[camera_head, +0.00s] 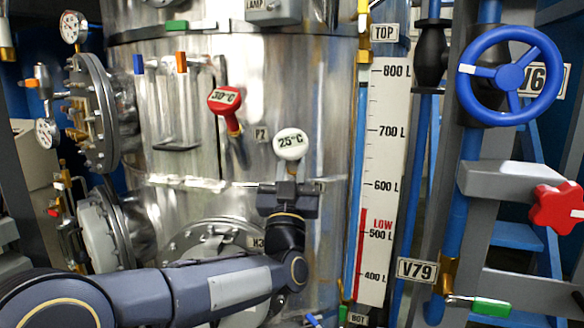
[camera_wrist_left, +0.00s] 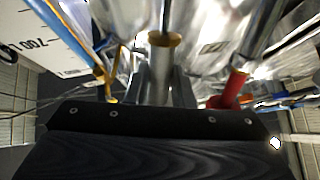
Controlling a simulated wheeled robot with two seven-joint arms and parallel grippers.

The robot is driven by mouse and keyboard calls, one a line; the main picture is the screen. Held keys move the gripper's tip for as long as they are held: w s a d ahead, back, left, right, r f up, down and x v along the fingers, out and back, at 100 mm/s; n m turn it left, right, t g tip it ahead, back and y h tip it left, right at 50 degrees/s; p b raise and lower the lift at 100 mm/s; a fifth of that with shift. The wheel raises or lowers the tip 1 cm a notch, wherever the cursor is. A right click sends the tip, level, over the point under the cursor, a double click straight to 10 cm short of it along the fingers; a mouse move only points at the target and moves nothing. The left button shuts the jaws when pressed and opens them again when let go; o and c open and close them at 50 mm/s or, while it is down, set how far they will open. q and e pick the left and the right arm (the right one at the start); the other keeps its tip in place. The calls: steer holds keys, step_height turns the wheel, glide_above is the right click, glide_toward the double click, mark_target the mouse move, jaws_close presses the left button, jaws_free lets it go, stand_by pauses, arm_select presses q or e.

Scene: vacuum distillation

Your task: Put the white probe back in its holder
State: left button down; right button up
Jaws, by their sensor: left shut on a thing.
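The white probe (camera_head: 291,144) has a round white head reading 25°C and stands upright in front of the steel vessel, right of the P2 label. My left gripper (camera_head: 291,180) comes up from below and is shut on the probe just under its head. In the left wrist view a pale rod with an orange-brown ring (camera_wrist_left: 165,40) lies between the fingers. The probe's holder cannot be made out clearly, and I cannot tell whether the probe touches it. My right gripper is not in view.
A red probe (camera_head: 230,105) reading 30°C sits on the vessel (camera_head: 310,90) to the upper left; its red stem also shows in the left wrist view (camera_wrist_left: 236,88). A level scale (camera_head: 385,180) stands close on the right. Farther right are a blue handwheel (camera_head: 510,76) and a red knob (camera_head: 557,207).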

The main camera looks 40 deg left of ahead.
mark_target(289, 159)
arm_select(q)
steer(key=shift+s+d+r+p, duration=0.3)
steer(key=shift+s+r, duration=0.2)
steer(key=shift+r, duration=0.15)
steer(key=shift+s+d+r+p, duration=0.3)
steer(key=shift+s+r, duration=0.15)
steer(key=shift+r, duration=0.2)
steer(key=shift+s, duration=0.1)
steer(key=shift+s+d+f+b, duration=0.3)
steer(key=shift+s+d+b, duration=0.3)
steer(key=shift+s, duration=0.25)
steer(key=shift+s+d+f+b, duration=0.25)
steer(key=shift+s+d+b, duration=0.25)
steer(key=shift+s, duration=0.4)
steer(key=shift+s+d+f+b, duration=0.25)
steer(key=shift+s+d, duration=0.4)
steer(key=shift+s, duration=0.25)
